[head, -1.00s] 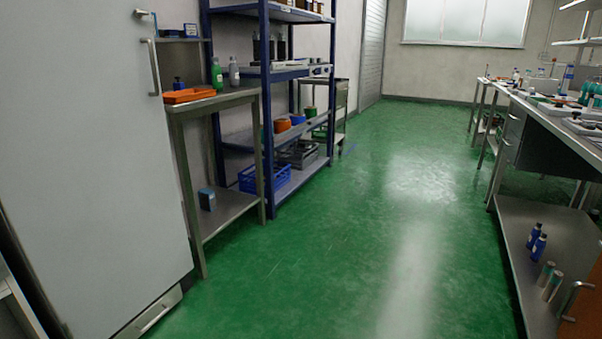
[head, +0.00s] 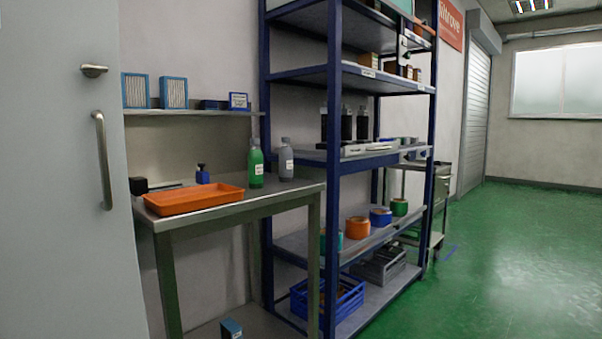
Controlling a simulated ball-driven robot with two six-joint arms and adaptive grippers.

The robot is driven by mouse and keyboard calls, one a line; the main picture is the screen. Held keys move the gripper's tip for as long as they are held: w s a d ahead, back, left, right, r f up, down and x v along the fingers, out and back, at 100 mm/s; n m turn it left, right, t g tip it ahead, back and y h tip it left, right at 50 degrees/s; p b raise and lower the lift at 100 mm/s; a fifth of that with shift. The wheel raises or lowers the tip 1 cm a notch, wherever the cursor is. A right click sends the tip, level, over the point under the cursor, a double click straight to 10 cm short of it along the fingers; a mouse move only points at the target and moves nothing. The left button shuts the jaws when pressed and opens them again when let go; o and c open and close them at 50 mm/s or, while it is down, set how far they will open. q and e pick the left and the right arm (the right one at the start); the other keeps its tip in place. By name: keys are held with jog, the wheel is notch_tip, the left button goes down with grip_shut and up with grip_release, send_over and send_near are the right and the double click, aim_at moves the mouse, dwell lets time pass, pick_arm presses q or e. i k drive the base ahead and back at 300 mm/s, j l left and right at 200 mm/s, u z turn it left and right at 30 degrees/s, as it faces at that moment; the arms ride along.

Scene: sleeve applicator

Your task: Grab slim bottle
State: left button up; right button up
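Two upright bottles stand side by side on a steel table (head: 290,190). One is a green bottle (head: 256,168) with a grey cap and pale label. The other is a slimmer-looking grey bottle (head: 286,160) with a label, just to its right. Several dark bottles (head: 346,124) stand on the blue shelving rack behind. I cannot tell which of these the task calls the slim bottle. Neither of my grippers is in view.
An orange tray (head: 194,199) and a small blue item (head: 202,175) are on the table left of the bottles. A tall white cabinet (head: 60,200) stands at the left. The blue rack (head: 333,180) stands right of the table. Green floor (head: 500,250) is clear at the right.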

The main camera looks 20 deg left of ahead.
aim_at(285, 154)
jog(key=i+u, duration=0.25)
jog(key=i, duration=0.15)
jog(key=i+l+u, duration=0.25)
jog(key=i, duration=0.2)
jog(key=i+l+u, duration=0.25)
jog(key=i, duration=0.15)
jog(key=i+l+u, duration=0.35)
jog(key=u, duration=0.15)
jog(key=i+l+u, duration=0.45)
